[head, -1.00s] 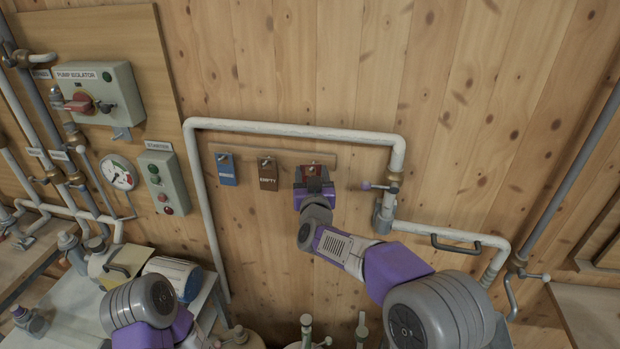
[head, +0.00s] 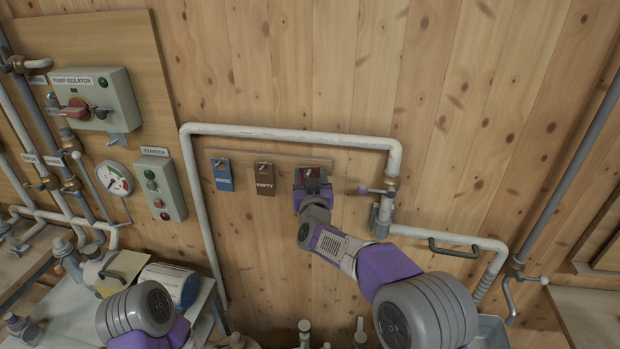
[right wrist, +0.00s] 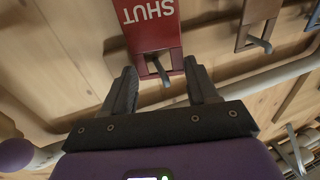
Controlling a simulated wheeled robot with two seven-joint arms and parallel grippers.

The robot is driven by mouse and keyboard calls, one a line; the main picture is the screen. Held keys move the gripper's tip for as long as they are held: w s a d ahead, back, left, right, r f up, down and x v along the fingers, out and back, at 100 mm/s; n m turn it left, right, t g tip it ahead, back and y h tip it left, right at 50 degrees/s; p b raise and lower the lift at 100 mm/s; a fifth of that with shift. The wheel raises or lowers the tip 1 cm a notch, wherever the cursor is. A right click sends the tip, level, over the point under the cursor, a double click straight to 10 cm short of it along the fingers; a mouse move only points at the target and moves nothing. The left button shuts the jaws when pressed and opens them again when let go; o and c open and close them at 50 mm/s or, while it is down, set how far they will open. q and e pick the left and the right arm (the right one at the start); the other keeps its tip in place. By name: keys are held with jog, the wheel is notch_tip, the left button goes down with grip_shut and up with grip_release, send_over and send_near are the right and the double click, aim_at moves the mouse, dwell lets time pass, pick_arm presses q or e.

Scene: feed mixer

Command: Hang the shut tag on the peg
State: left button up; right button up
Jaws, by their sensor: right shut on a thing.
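The red shut tag (head: 314,171) is at the right end of a wooden peg strip on the wall. My right gripper (head: 313,183) is at its lower part and hides much of it. In the right wrist view the red tag (right wrist: 150,22) appears upside down, reading SHUT. A grey peg (right wrist: 162,72) sticks out at the tag's end, seemingly through it. My left gripper is out of view; only part of the left arm shows at lower left.
A blue tag (head: 223,175) and a brown EMPTY tag (head: 265,180) hang to the left on the strip (head: 244,157). A white pipe (head: 290,133) runs above, with a purple-knobbed valve (head: 376,190) close at right. The pump isolator (head: 95,98) and starter box (head: 162,186) are farther left.

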jog(key=o, duration=1.1)
